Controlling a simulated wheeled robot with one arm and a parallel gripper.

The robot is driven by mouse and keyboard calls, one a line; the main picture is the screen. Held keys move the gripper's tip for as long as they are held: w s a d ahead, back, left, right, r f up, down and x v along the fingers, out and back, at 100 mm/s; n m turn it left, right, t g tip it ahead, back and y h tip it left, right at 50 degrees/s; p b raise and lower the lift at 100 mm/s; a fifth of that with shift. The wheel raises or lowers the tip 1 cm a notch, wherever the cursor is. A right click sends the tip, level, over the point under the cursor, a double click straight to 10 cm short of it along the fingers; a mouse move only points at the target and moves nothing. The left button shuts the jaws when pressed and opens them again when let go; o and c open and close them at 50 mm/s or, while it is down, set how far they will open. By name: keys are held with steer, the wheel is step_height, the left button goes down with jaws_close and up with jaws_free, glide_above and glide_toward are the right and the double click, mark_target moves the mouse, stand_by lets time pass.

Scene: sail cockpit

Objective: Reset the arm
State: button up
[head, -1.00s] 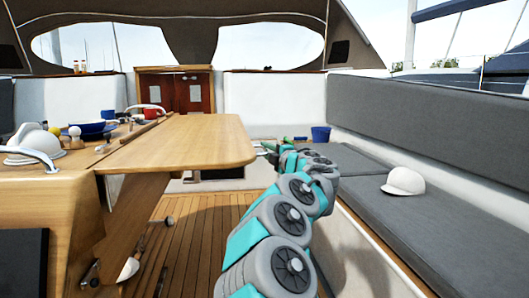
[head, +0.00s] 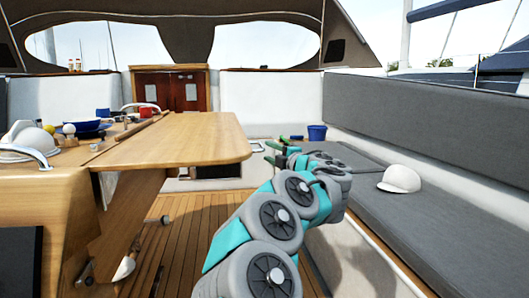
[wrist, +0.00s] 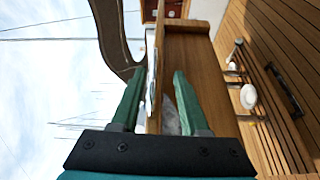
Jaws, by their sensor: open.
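My arm reaches forward from the bottom middle of the head view, bent, over the gap between the table and the right bench. My gripper (head: 275,152) is at its far end, just right of the table's front corner. Its green fingers are spread apart with nothing between them. In the wrist view my gripper (wrist: 157,100) also shows open and empty, with the table seen edge-on beyond the fingers. That view is turned on its side, with sky on the left and the wooden floor on the right.
The wooden table (head: 195,140) is close on the left, with a blue bowl (head: 88,130) and a red mug (head: 146,110). A white cap (head: 400,179) lies on the grey bench (head: 440,215). A blue bucket (head: 317,132) stands farther back. A white scoop (head: 124,268) is near the floor.

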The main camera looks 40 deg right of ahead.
steer(key=shift+v, duration=0.95)
steer(key=shift+d, duration=0.1)
